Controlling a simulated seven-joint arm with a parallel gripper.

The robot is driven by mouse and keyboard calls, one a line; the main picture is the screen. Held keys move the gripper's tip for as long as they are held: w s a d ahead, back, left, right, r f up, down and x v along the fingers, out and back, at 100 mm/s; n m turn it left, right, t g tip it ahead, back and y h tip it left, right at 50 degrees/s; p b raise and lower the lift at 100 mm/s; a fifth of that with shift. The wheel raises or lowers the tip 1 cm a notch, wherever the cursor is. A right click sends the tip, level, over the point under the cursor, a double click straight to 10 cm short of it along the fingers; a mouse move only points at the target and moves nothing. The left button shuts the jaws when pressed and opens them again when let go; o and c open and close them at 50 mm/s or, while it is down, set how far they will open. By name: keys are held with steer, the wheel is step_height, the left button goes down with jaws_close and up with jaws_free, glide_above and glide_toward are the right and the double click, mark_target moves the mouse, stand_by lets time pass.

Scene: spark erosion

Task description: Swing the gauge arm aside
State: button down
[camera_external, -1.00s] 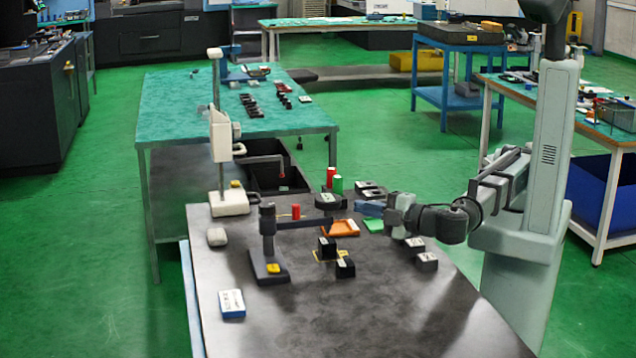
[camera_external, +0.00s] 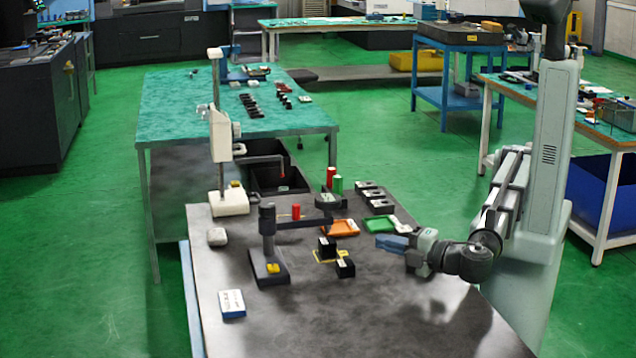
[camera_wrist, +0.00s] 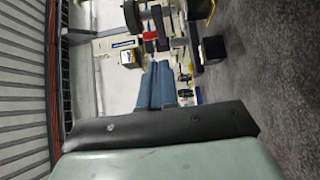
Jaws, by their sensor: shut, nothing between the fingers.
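The gauge stand (camera_external: 268,250) is a dark post on a flat dark base at the left of the bench. Its dark gauge arm (camera_external: 300,224) reaches right from the post, with a red knob (camera_external: 296,211) above it and its far end near a round dark piece (camera_external: 329,200). My gripper (camera_external: 379,242) is right of the arm's end and apart from it, with blue fingers shut and empty, pointing left. In the wrist view the shut blue fingers (camera_wrist: 162,70) show; I cannot make out the gauge arm surely there.
Two black blocks (camera_external: 345,268) stand between the gauge stand and my gripper. An orange tray (camera_external: 340,228) and a green tray (camera_external: 380,224) lie behind. A white height stand (camera_external: 228,203) is back left; a blue-white box (camera_external: 232,304) lies front left.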

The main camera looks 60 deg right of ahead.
glide_toward(329, 221)
steer(key=w+a, duration=0.2)
steer(key=w, duration=0.1)
steer(key=shift+w+a, duration=0.2)
steer(key=shift+a, duration=0.2)
steer(key=shift+w+d, duration=0.65)
steer(key=shift+d, duration=0.3)
steer(key=shift+w+d, duration=0.45)
steer(key=shift+w, duration=0.1)
